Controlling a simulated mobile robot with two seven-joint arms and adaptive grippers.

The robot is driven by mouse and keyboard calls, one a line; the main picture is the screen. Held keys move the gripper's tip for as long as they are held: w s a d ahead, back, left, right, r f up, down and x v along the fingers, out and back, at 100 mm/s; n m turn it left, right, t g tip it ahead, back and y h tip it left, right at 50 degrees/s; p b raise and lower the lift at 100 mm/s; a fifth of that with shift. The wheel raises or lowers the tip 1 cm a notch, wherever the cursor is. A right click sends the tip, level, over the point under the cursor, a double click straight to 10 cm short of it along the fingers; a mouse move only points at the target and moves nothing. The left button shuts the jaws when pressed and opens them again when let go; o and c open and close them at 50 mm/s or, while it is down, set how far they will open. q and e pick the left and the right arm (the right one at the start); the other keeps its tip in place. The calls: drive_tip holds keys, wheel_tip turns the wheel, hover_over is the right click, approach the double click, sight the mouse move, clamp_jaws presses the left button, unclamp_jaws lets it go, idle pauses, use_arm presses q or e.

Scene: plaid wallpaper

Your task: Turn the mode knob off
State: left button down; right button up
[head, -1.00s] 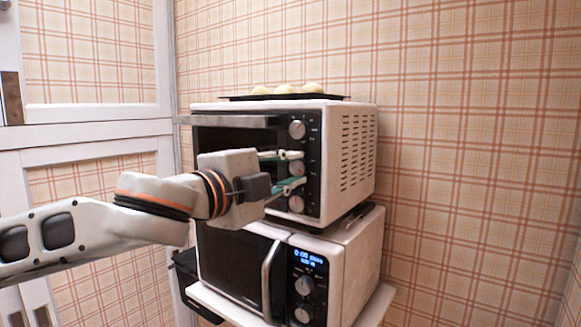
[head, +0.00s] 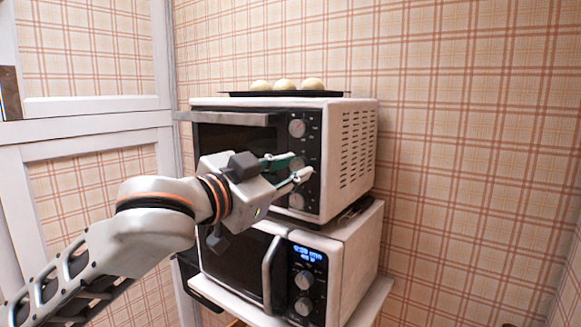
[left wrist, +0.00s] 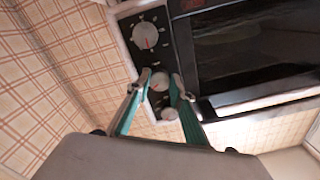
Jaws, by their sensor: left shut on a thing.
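The white toaster oven (head: 345,160) has a dark control panel with three knobs in a column. The top knob (head: 297,128) and bottom knob (head: 296,200) are free. My left gripper (head: 297,165) reaches in from the left, tilted, with its green-sided fingers on either side of the middle knob (head: 297,162), shut on it. In the left wrist view the middle knob (left wrist: 160,82) sits between the fingertips, with a red mark on its face. The bottom knob (left wrist: 145,35) also has a red mark. I cannot read the labels. My right gripper is not in view.
A black tray (head: 240,94) with three pale buns rests on top of the oven. The oven stands on a white microwave (head: 355,255) with a lit blue display and two knobs. The oven door handle (head: 225,118) sticks out above my gripper.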

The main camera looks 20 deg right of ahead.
use_arm(q)
drive_tip(key=n, duration=0.6)
drive_tip(key=shift+s+n, duration=0.1)
drive_tip(key=shift+n, duration=0.2)
drive_tip(key=n, duration=0.5)
drive_tip(key=shift+r+n, duration=0.1)
drive_tip(key=shift+n, duration=0.2)
drive_tip(key=c, duration=1.8)
unclamp_jaws()
drive_tip(key=v, duration=1.2)
drive_tip(key=shift+d, duration=0.15)
